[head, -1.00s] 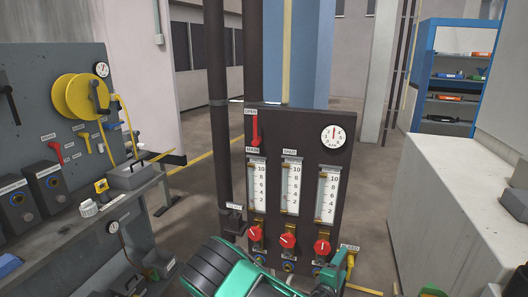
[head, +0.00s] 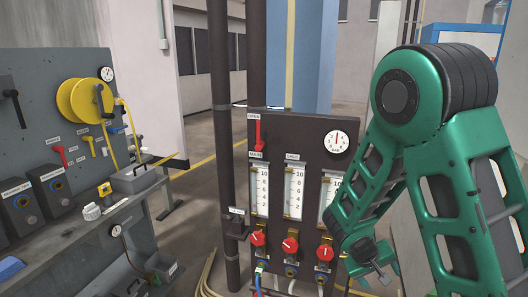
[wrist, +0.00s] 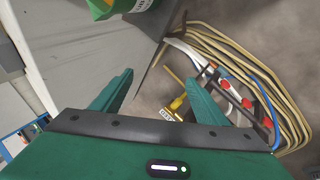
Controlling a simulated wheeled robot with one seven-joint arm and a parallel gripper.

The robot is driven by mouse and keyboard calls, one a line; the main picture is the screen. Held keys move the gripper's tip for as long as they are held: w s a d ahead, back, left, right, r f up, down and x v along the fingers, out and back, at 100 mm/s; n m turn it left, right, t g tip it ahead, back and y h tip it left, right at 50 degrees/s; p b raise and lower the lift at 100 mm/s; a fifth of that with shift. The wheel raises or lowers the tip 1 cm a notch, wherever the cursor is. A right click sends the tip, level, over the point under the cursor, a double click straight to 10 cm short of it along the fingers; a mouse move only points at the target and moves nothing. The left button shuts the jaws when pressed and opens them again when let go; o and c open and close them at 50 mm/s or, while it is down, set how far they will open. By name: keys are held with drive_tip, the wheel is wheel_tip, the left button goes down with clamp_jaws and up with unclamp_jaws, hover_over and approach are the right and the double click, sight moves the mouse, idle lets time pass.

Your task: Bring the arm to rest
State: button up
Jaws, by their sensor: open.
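My gripper (wrist: 160,100) shows in the wrist view with its two green fingers spread apart and nothing between them. The dark flow-meter panel (head: 273,135) stands in the middle, with a red lever, a round gauge, scaled tubes and red knobs. My arm is in front of its right part and hides some of the third tube. In the wrist view the red knobs (wrist: 228,87) and a yellow handle (wrist: 176,103) lie beyond the fingers.
A grey workbench with a back panel (head: 40,110) and a yellow hose reel (head: 85,98) stands at the left. Yellow hoses (wrist: 210,35) loop over the floor by the panel. A green object (wrist: 115,8) is near the gripper at the top. Floor between bench and panel is open.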

drive_tip(key=s+a+r+m+t+y, duration=0.1)
drive_tip(key=s+a+r+y, duration=0.15)
drive_tip(key=s+r, duration=0.55)
drive_tip(key=s+a+r+t+y, duration=0.15)
drive_tip(key=s+r+y, duration=0.25)
drive_tip(key=r, duration=0.8)
drive_tip(key=s+d+f+m+g, duration=0.1)
drive_tip(key=s+d+m+g, duration=0.1)
drive_tip(key=s+d, duration=0.3)
drive_tip(key=s+d+f+m+g, duration=0.1)
drive_tip(key=s+d+m+g, duration=0.2)
drive_tip(key=s, duration=0.8)
drive_tip(key=shift+s+d+m+g, duration=0.4)
drive_tip(key=shift+d+m, duration=0.3)
drive_tip(key=shift+d, duration=0.45)
drive_tip(key=shift+w+f, duration=0.2)
drive_tip(key=shift+w, duration=0.45)
